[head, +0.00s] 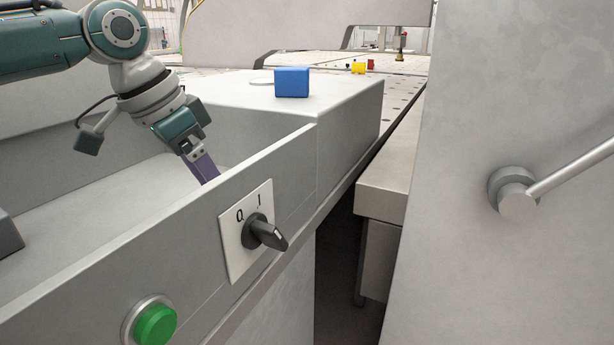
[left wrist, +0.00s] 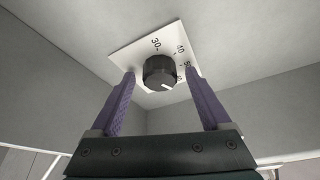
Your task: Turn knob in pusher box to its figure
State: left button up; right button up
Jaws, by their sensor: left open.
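The black round knob (left wrist: 160,70) sits on a white scale plate (left wrist: 124,50) on a grey wall inside the pusher box (head: 75,190). The plate shows 30, 40, 50 and a partly covered figure that looks like 60. The knob's white mark points to the lower right in the left wrist view, near that last figure. My left gripper (left wrist: 160,76) is open, with one purple finger on each side of the knob; I cannot tell whether they touch it. In the head view my left gripper (head: 204,168) reaches down into the box, fingertips hidden behind the front wall. The knob is hidden there.
The box's front wall carries a black rotary switch (head: 264,233) on a 0/I plate and a green button (head: 155,325). A blue block (head: 292,82) stands on the raised surface behind. A grey panel with a handle (head: 517,200) stands at the right, beyond a dark gap.

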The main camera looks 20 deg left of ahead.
pick_arm(q)
grip_shut()
jog(key=shift+r+p, duration=0.2)
jog(key=shift+p, duration=0.4)
jog(key=n+p, duration=0.1)
jog(key=p, duration=0.1)
jog(key=n+y+p, duration=0.1)
jog(key=n+p, duration=0.1)
jog(key=p, duration=0.1)
jog(key=n+y+p, duration=0.1)
jog(key=n+p, duration=0.1)
jog(key=p, duration=0.1)
jog(key=shift+d+r, duration=0.15)
jog(key=shift+d, duration=0.1)
jog(key=shift+n+y+p, duration=0.3)
jog(key=shift+n+p, duration=0.9)
jog(key=shift+f+n+y+p, duration=0.3)
jog(key=shift+n+p, duration=0.2)
jog(key=shift+n, duration=0.2)
